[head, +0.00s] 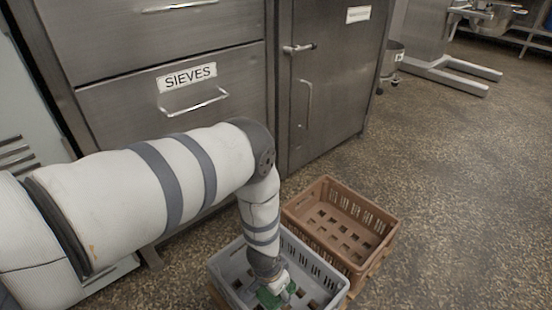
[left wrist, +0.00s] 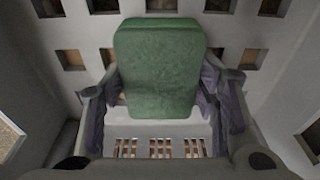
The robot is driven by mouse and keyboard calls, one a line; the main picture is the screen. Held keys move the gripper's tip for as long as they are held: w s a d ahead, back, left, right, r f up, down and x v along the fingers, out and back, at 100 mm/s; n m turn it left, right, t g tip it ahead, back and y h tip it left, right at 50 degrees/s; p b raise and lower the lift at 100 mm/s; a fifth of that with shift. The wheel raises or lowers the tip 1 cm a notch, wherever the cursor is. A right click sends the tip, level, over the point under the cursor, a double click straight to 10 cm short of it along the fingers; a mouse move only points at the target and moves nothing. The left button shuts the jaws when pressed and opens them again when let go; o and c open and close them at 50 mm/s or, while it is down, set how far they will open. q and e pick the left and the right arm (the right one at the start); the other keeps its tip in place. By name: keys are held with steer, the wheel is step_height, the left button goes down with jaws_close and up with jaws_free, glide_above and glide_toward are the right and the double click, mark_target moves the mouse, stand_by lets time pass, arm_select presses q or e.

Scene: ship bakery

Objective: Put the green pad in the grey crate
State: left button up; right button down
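The green pad (head: 268,298) shows at my left gripper (head: 279,288), inside the crate's walls. In the left wrist view the green pad (left wrist: 158,70) fills the space between the two fingers of my left gripper (left wrist: 160,85), one finger close against each side. The gripper looks shut on it. The slotted crate wall and holed floor show behind the pad. I cannot tell if the pad touches the crate floor. My right gripper is not in view.
A brown crate (head: 340,216), empty, stands right beside the grey one. A steel drawer unit (head: 110,120) labelled SIEVES and a steel cabinet door (head: 330,95) are behind. A steel stand (head: 440,70) is at the far right. The speckled floor (head: 460,190) at the right is clear.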

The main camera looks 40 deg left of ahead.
mark_target(270, 295)
arm_select(q)
steer(key=shift+o, duration=1.4)
steer(key=shift+r, duration=0.4)
step_height(270, 295, up, 12)
steer(key=s+p, duration=0.1)
steer(key=p, duration=0.5)
steer(key=shift+s+f, duration=0.25)
steer(key=shift+s, duration=0.15)
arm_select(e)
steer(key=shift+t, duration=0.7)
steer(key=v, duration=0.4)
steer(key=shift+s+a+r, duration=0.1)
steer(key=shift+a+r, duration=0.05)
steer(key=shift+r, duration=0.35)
arm_select(q)
steer(key=shift+s, duration=0.1)
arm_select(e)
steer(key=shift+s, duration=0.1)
